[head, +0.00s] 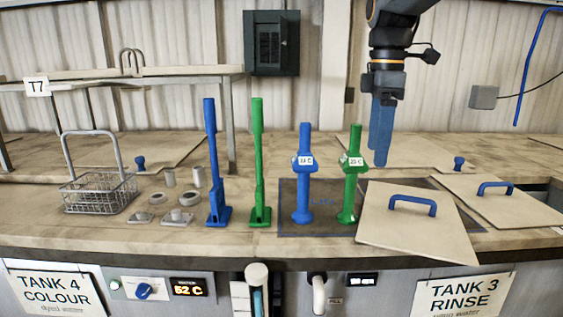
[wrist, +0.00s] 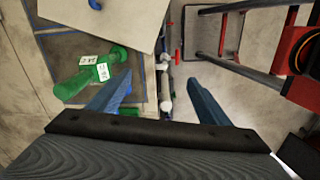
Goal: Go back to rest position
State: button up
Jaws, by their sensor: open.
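My gripper (head: 380,135) hangs with its blue fingers pointing down, above the counter and behind the square lid (head: 415,228). In the wrist view its two fingers (wrist: 157,98) are spread apart with nothing held between them. A green upright tool with a label (head: 351,180) stands left of the gripper in the head view; it also shows in the wrist view (wrist: 82,78), beside the left finger and apart from it. A similar blue labelled tool (head: 303,175) stands to its left on the dark mat (head: 325,227).
A wire basket (head: 100,192), small metal parts (head: 178,217), a blue stand (head: 212,170) and a green stand (head: 258,165) occupy the left counter. A second lid (head: 500,202) lies at right. A red-and-black object (wrist: 298,65) shows at the wrist view's right edge.

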jog(key=s+f+m+b, duration=0.2)
jog(key=s+f+m, duration=0.2)
jog(key=f, duration=0.7)
jog(key=s+f+m+b, duration=0.2)
jog(key=s+f+m, duration=0.2)
jog(key=f, duration=0.8)
jog(key=s+f+m+t+b, duration=0.1)
jog(key=s+f+m, duration=0.4)
jog(key=f, duration=0.7)
jog(key=m+b, duration=0.1)
jog(key=m, duration=0.1)
jog(key=shift+a+m, duration=0.25)
jog(key=shift+m, duration=0.15)
